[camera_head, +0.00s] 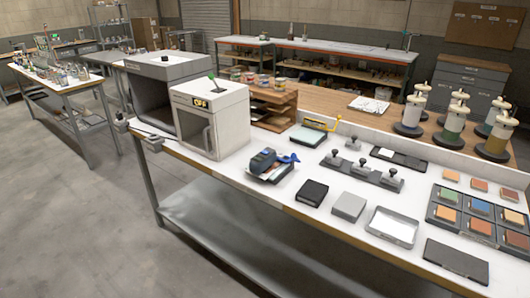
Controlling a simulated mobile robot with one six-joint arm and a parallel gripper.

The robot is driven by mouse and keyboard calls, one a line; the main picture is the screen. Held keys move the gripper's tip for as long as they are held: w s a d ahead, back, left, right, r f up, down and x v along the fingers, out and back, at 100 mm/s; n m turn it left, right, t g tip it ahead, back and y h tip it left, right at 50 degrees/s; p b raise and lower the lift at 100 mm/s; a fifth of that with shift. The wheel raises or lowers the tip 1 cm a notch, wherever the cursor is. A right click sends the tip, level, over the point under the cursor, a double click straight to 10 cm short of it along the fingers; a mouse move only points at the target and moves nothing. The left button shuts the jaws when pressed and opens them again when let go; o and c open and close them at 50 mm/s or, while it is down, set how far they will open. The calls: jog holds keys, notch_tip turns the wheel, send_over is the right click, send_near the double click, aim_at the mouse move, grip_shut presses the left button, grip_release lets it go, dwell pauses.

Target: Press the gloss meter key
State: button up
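A blue and dark grey hand-sized device (263,160), which looks like the gloss meter, sits on the white bench top to the right of the white cabinet. A bright blue part (287,158) sticks out at its right side, and a light panel or card (277,173) shows under or beside it. Its key is too small to make out. My gripper is not in view, and no part of my arm shows near the device.
The white bench (232,168) has a front edge facing me. A white cabinet (212,118) with a lit display stands left of the device. A black block (312,193), a grey block (348,206) and a shallow tray (392,228) lie to its right. Open floor (80,220) lies at left.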

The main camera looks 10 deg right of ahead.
grip_shut()
dwell(1.4)
